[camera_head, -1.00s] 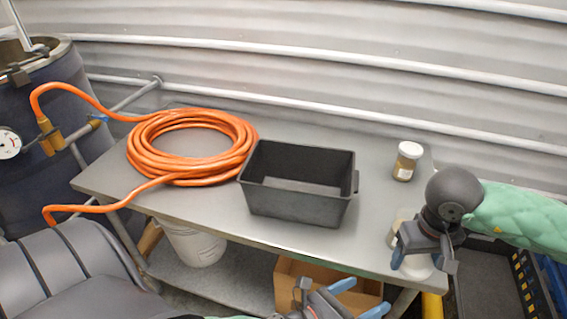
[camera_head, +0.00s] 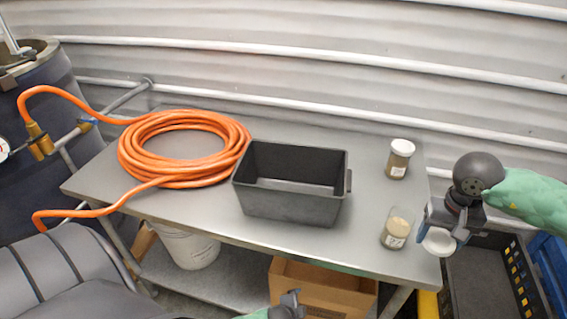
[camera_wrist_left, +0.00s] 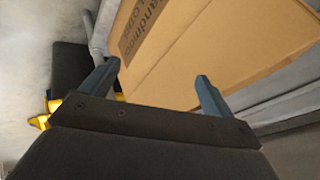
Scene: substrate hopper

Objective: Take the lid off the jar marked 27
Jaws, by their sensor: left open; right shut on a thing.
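An open glass jar (camera_head: 397,229) with pale brown contents and a small label stands upright near the right front edge of the table; the number on it is too small to read. My right gripper (camera_head: 439,234) is shut on a white lid (camera_head: 437,242) and holds it to the right of the open jar, apart from it, past the table's edge. A second jar (camera_head: 400,159), with its white lid on, stands farther back. My left gripper (camera_wrist_left: 157,80) is open and empty by a cardboard box (camera_wrist_left: 205,45); only part of it shows low in the head view (camera_head: 287,304).
A black bin (camera_head: 290,205) stands mid-table (camera_head: 367,170), with a coiled orange hose (camera_head: 185,150) to its left. A dark crate (camera_head: 482,285) stands on the right below the table. A white bucket (camera_head: 190,245) is under the table. The table between bin and jars is clear.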

